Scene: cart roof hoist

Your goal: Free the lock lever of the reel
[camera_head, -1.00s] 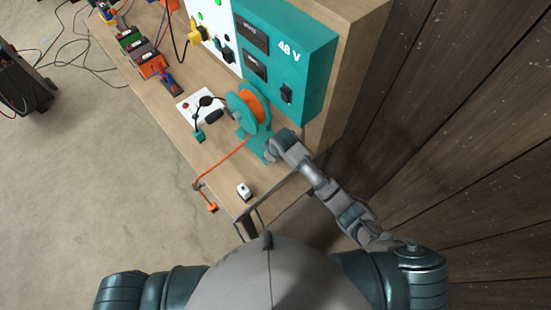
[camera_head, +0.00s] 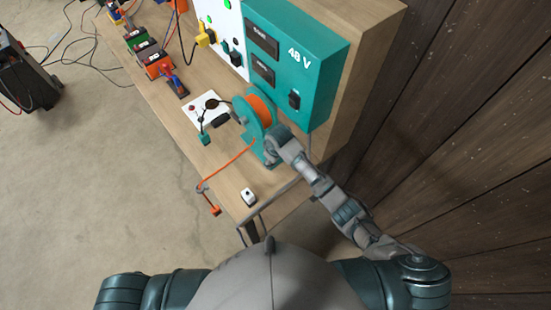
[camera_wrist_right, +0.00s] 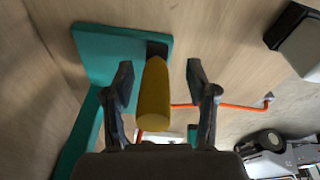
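The reel (camera_head: 261,106) is a teal frame with an orange drum, standing on the bench. An orange cord (camera_head: 232,165) runs from it to the bench edge. In the right wrist view, a yellow lever (camera_wrist_right: 155,95) rises from a dark pivot on the teal base plate (camera_wrist_right: 100,52). My right gripper (camera_wrist_right: 158,78) is open, one finger on each side of the lever, with visible gaps to both. In the head view my right gripper (camera_head: 274,148) is at the reel's near side and hides the lever. My left gripper is not in view.
A teal 48 V box (camera_head: 303,62) stands behind the reel. A white panel (camera_head: 207,110) with a black cable and a small white block (camera_head: 249,197) lie on the bench (camera_head: 185,140). The dark plank wall (camera_head: 440,130) is at the right.

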